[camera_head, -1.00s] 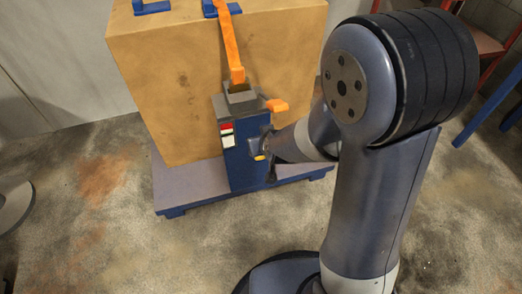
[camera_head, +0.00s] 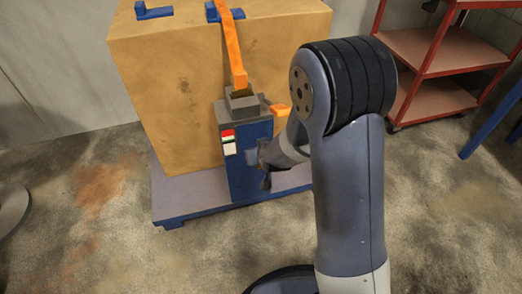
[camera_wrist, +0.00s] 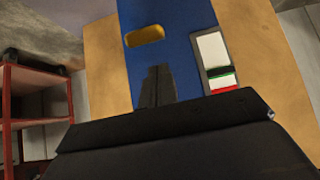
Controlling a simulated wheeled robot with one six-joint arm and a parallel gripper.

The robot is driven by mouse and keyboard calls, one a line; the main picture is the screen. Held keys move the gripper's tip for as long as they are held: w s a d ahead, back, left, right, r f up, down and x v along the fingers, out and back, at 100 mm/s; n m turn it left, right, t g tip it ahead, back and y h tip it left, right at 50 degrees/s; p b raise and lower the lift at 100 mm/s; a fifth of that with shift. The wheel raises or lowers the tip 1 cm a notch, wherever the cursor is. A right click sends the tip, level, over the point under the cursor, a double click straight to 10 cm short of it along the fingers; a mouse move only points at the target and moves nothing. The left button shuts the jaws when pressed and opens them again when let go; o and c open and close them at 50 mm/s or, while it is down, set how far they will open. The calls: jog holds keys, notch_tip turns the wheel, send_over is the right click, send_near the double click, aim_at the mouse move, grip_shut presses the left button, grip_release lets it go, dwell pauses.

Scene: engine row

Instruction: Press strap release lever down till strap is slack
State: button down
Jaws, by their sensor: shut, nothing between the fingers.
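The orange strap (camera_head: 231,45) runs straight down the front of the tan crate (camera_head: 180,95) to a grey buckle block (camera_head: 243,103) on top of the blue post (camera_head: 245,180). The orange lever (camera_head: 279,110) sticks out to the right of the block, its right end partly behind my arm. My gripper (camera_head: 264,163) is at the post's right side, below the lever. In the wrist view the shut fingers (camera_wrist: 158,86) point at the blue post (camera_wrist: 175,55), with a yellow piece (camera_wrist: 145,36) beyond them. I cannot tell whether they touch the post. The lever is not seen in the wrist view.
A red-and-white label (camera_head: 228,142) is on the post. The crate stands on a grey pallet (camera_head: 185,198) with blue edges. A red shelf cart (camera_head: 435,50) stands at the back right, with blue legs (camera_head: 490,125) near it.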

jog(key=shift+s+d+f, duration=0.15)
jog(key=shift+s+f, duration=0.35)
jog(key=shift+f, duration=0.35)
